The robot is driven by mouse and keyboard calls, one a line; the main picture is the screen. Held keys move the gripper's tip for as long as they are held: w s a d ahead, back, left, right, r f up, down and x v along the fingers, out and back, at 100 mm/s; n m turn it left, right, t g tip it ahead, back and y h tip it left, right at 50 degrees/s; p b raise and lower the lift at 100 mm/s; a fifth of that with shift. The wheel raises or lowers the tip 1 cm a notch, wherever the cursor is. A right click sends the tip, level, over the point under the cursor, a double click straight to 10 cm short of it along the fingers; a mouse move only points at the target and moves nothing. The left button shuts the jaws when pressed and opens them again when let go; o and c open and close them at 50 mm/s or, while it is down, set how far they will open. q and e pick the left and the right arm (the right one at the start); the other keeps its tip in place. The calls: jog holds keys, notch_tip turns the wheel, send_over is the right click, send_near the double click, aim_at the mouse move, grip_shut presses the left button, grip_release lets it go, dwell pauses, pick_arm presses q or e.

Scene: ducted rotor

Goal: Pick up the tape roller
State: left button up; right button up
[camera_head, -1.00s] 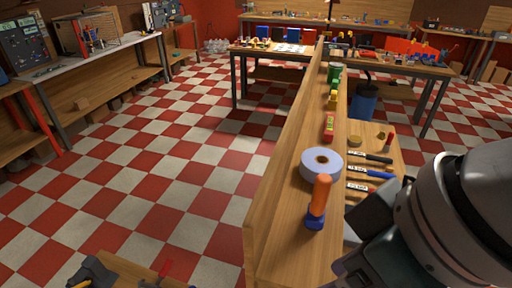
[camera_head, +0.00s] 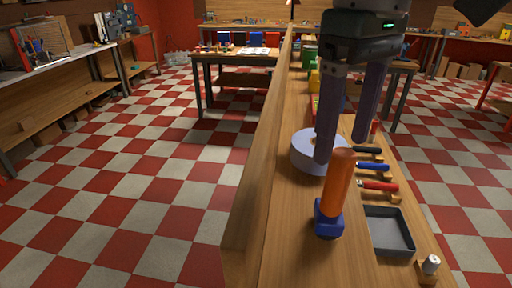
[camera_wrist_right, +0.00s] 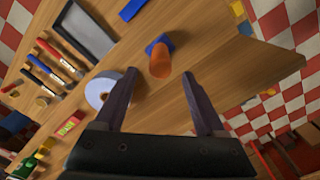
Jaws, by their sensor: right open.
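An orange-handled tool with a blue base, which I take to be the tape roller (camera_head: 336,195), stands upright on the wooden bench. My right gripper (camera_head: 342,150) is open and points down over it, with its fingertips near the top of the handle. In the right wrist view, the orange handle (camera_wrist_right: 160,62) lies between and just beyond the open fingertips (camera_wrist_right: 158,77), with nothing held. A pale lilac ring-shaped roll (camera_head: 308,158) lies just behind the tool, partly hidden by a finger. It also shows beside the left finger in the wrist view (camera_wrist_right: 97,92). My left gripper is not in view.
To the right of the tool are a grey tray (camera_head: 388,232) and several handled tools, among them a red one (camera_head: 378,186) and a blue one (camera_head: 373,166). A small white-topped item (camera_head: 430,266) is near the front right. The bench's left side drops to a checkered floor (camera_head: 150,200).

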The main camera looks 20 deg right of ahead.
aim_at(340, 173)
jog(key=f, duration=0.1)
jog(key=f+p, duration=0.1)
jog(key=f, duration=0.1)
jog(key=f+p, duration=0.1)
jog(key=f, duration=0.1)
jog(key=shift+s+d+f, duration=0.1)
jog(key=shift+s, duration=0.25)
jog(key=shift+f, duration=0.45)
jog(key=shift+c, duration=0.3)
grip_shut()
jog(key=shift+w, duration=0.1)
